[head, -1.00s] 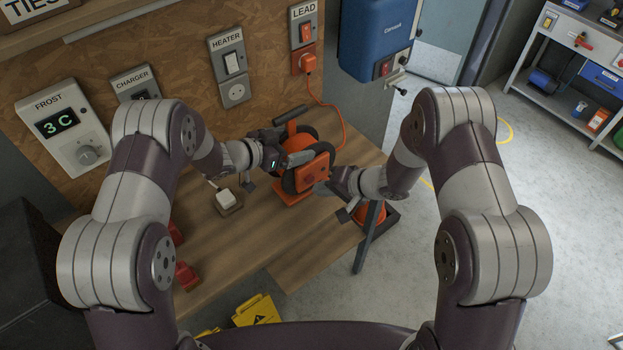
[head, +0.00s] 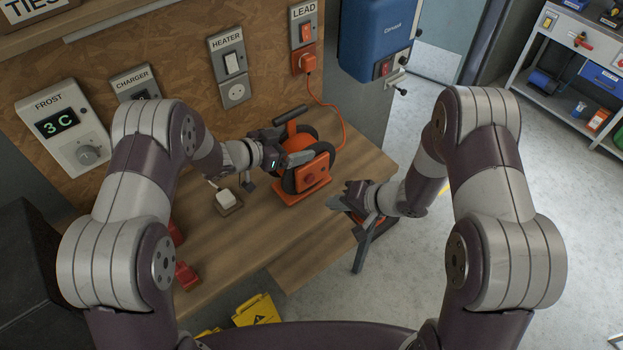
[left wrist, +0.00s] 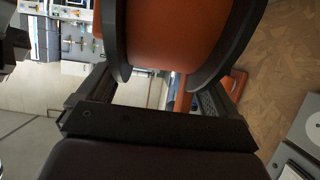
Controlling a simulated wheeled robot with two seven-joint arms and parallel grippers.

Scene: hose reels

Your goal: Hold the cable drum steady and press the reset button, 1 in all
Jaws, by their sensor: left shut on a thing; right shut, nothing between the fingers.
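The cable drum (head: 298,143) is orange with black rims and stands upright on an orange base on the wooden bench. Its front plate carries a small red round part (head: 307,178), likely the reset button. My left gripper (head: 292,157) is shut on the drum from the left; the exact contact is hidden. In the left wrist view the orange drum (left wrist: 180,35) and its black rims fill the space ahead of the fingers. My right gripper (head: 352,190) is shut and empty, to the right of the drum and apart from it.
An orange cable runs from the drum to a plug (head: 308,62) under the LEAD switch. A white switch block (head: 228,199) sits on the bench left of the drum. A blue cabinet (head: 376,38) hangs behind at the right. Bare bench (head: 280,240) lies in front.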

